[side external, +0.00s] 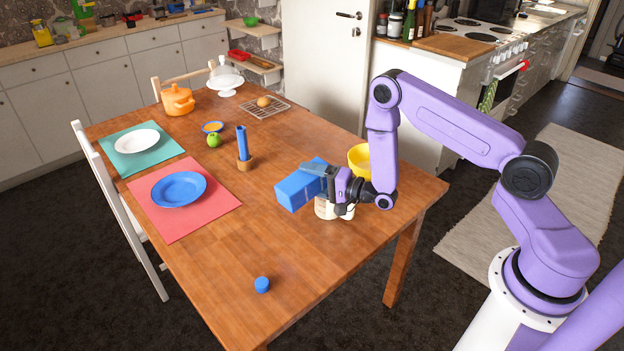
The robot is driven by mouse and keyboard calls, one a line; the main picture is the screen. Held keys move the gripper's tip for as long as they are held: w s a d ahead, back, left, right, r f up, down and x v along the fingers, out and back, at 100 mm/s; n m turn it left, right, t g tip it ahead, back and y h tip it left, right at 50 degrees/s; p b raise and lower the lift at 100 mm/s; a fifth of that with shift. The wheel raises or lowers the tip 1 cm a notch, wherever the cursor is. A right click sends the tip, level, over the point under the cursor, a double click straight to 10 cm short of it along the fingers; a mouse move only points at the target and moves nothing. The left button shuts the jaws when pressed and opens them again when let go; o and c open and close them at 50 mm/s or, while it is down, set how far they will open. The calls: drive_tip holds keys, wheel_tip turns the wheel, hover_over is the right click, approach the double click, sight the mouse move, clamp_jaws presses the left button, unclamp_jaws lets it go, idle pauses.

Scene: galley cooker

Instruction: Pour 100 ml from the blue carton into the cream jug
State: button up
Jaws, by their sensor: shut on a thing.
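The blue carton (294,193) is held by my gripper (318,178), which is shut on it. The carton lies tipped far over, close to level, above the right part of the table. The cream jug (321,209) stands on the table below the carton and gripper as seen here. Its upper part is hidden behind them, so its mouth does not show. I cannot tell whether the carton's spout is over the jug, and no stream of liquid is visible. A small blue cap (262,285) lies on the table near the front.
A yellow bowl (357,160) stands close behind my gripper. A blue candle (242,143) in a wooden holder, a green apple (214,140) and a blue plate (179,189) on a red mat (200,222) are to the left. The front of the wooden table (300,265) is mostly clear.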

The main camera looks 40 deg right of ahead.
drive_tip(key=shift+m, duration=0.4)
drive_tip(key=shift+m, duration=0.4)
idle(4.1)
idle(0.5)
drive_tip(key=shift+r+n, duration=0.15)
drive_tip(key=shift+n, duration=0.95)
drive_tip(key=shift+r, duration=2.5)
drive_tip(key=shift+f+m, duration=0.1)
drive_tip(key=shift+m, duration=0.2)
wheel_tip(320, 180, down, 5)
drive_tip(key=shift+r, duration=0.15)
drive_tip(key=shift+d+r+n+g+h, duration=0.15)
drive_tip(key=shift+n+g+h, duration=0.25)
drive_tip(key=shift+n, duration=0.7)
